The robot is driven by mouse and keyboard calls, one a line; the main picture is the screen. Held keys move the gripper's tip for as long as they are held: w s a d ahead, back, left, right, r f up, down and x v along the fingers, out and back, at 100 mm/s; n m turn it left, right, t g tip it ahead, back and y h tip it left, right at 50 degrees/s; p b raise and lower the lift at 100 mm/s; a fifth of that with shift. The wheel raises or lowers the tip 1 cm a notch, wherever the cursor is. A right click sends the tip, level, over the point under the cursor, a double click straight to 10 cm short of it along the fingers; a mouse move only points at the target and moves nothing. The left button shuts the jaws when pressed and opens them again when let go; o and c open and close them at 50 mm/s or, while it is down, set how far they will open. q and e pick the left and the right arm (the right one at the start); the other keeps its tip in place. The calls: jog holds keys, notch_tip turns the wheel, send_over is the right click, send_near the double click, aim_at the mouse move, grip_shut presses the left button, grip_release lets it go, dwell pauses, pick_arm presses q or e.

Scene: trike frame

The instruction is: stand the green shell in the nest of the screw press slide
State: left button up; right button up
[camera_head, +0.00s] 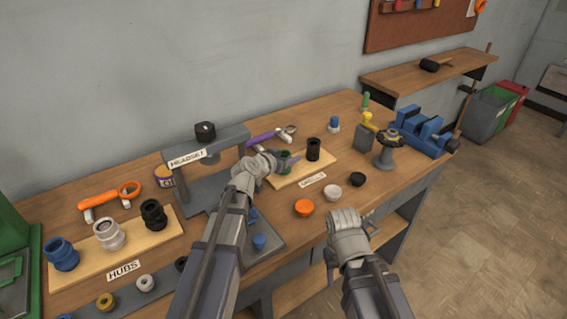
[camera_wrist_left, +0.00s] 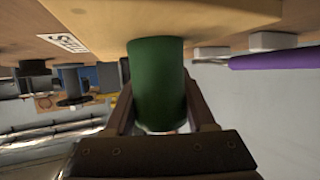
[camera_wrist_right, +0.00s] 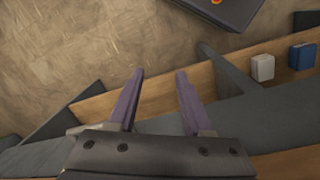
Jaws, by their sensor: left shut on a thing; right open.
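The green shell (camera_head: 286,156) is at the left part of the shells board (camera_head: 325,166). My left gripper (camera_head: 284,162) is shut on it from the side. In the left wrist view the green shell (camera_wrist_left: 158,85) stands between both fingers, its far end at the board's edge; I cannot tell whether it touches the board. The screw press, labelled HEADSET (camera_head: 188,158), has a grey frame and black knob (camera_head: 205,131). Its slide plate (camera_head: 272,238) is partly hidden behind my left arm, and I cannot make out the nest. My right gripper (camera_wrist_right: 160,88) is open and empty, over the bench front.
A black shell (camera_head: 314,149) stands on the same board. An orange cup (camera_head: 304,208), white cup (camera_head: 332,192) and black cup (camera_head: 357,179) lie in front. A purple-handled tool (camera_head: 262,139) lies behind. The hubs board (camera_head: 85,265) is left; a blue vise (camera_head: 422,130) is right.

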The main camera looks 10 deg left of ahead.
pick_arm(q)
grip_shut()
jog(key=shift+r, duration=0.15)
pick_arm(e)
jog(key=shift+r, duration=0.2)
dwell(0.3)
